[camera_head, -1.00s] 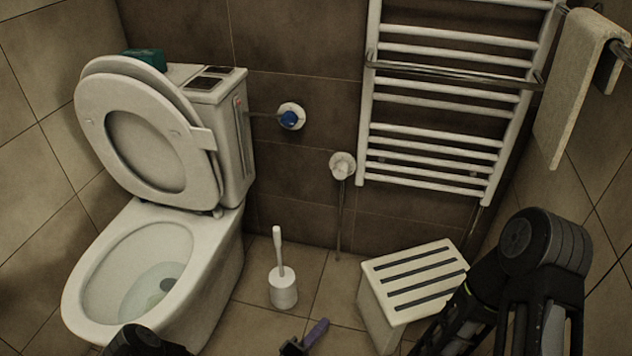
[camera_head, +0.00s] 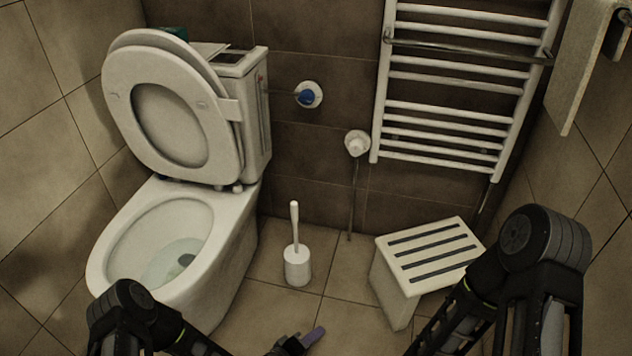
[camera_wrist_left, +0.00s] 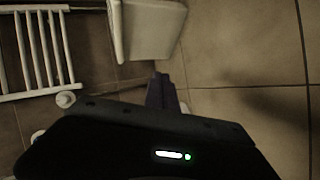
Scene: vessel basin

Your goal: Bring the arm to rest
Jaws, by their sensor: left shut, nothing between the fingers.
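My left arm (camera_head: 128,305) comes in at the lower left, in front of the toilet bowl. My left gripper (camera_head: 313,338) shows at the bottom edge, over the floor, with purplish fingers closed together and nothing held. In the left wrist view its fingers (camera_wrist_left: 160,93) stick out past the dark wrist housing, over bare floor beside the stool. My right arm (camera_head: 540,240) is bent at the lower right, in front of the stool. The right gripper is out of the picture.
A toilet (camera_head: 230,225) with raised lid stands at left. A toilet brush in its holder (camera_head: 297,268) stands on the floor. A white slatted stool (camera_head: 395,285) is right of it. A towel radiator (camera_head: 440,145) and hanging towel (camera_head: 578,75) are on the walls.

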